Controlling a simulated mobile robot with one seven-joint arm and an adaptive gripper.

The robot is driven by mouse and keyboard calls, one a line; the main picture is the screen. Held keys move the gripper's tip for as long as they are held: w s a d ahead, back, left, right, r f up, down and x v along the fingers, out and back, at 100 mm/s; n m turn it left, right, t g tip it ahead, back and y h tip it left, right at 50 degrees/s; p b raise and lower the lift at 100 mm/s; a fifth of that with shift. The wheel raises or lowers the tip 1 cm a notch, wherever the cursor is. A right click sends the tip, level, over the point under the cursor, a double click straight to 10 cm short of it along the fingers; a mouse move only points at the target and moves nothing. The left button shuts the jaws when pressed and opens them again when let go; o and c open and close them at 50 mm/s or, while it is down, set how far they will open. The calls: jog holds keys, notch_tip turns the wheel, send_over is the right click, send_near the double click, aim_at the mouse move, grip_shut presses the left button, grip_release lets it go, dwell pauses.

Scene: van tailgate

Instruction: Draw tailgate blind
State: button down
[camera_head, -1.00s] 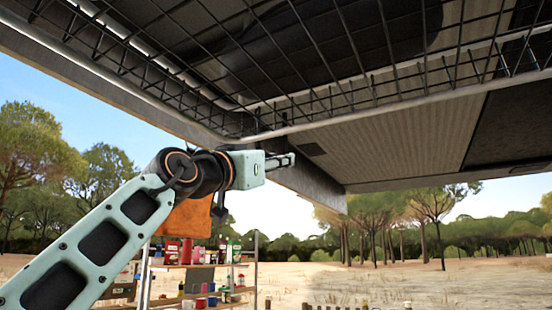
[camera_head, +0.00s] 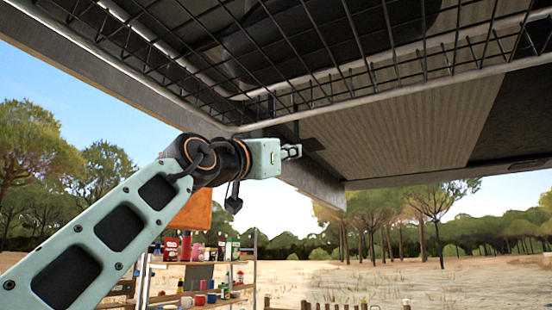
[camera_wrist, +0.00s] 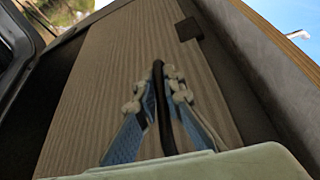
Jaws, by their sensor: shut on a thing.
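In the head view my gripper (camera_head: 291,152) is up under the raised tailgate (camera_head: 400,135), close to its lined underside. The wrist view shows the two pale blue fingers of my gripper (camera_wrist: 157,92) close together on a dark, narrow strap or loop (camera_wrist: 159,75). The strap runs between the fingers back toward the palm. In the head view a thin dark piece (camera_head: 296,130) stands just above the fingertips; I cannot tell if it is the same strap. I see no blind cloth that I can make out for certain.
A wire mesh rack (camera_head: 330,95) hangs close above my arm. The wrist view shows a dark square patch (camera_wrist: 188,29) on the ribbed panel (camera_wrist: 115,75). Open air lies right of my gripper.

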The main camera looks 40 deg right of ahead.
jog(key=shift+s+d, duration=0.35)
jog(key=shift+s, duration=0.5)
jog(key=c, duration=2)
grip_release()
jog(key=shift+w, duration=0.1)
jog(key=shift+c, duration=0.2)
jog(key=shift+a+f, duration=0.1)
jog(key=shift+a, duration=0.05)
jog(key=v, duration=1.1)
jog(key=shift+a, duration=0.35)
jog(key=shift+f, duration=0.1)
jog(key=shift+c, duration=0.2)
